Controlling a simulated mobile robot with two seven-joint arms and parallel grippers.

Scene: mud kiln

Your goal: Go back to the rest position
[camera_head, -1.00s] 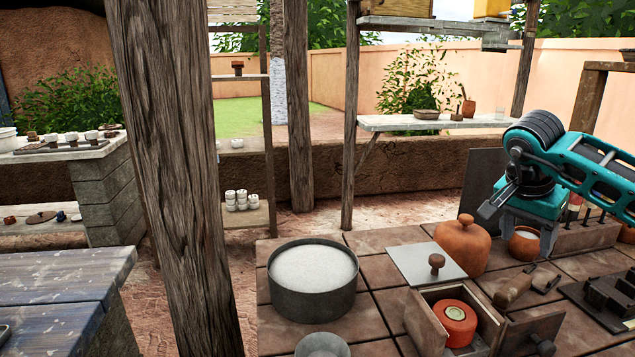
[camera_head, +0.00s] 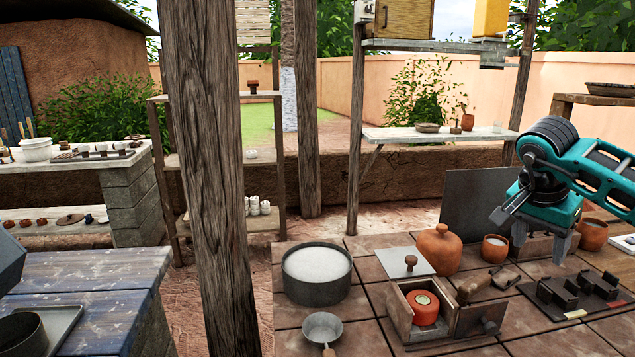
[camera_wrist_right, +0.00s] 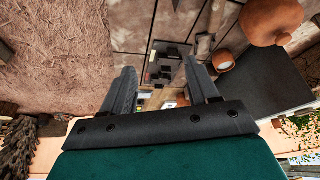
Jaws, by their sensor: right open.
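My right gripper (camera_head: 540,238) hangs open and empty above the tiled worktop at the right of the head view, its fingers pointing down. In the right wrist view its two fingers (camera_wrist_right: 163,90) stand apart with nothing between them. My left gripper is not in view.
The worktop holds a pot of white powder (camera_head: 317,274), a ladle (camera_head: 322,328), a kiln box with an orange jar (camera_head: 425,307), a lidded clay jar (camera_head: 439,250) and a dark mould (camera_head: 578,294). A wooden post (camera_head: 210,180) stands left of it. A blue table (camera_head: 100,272) is at left.

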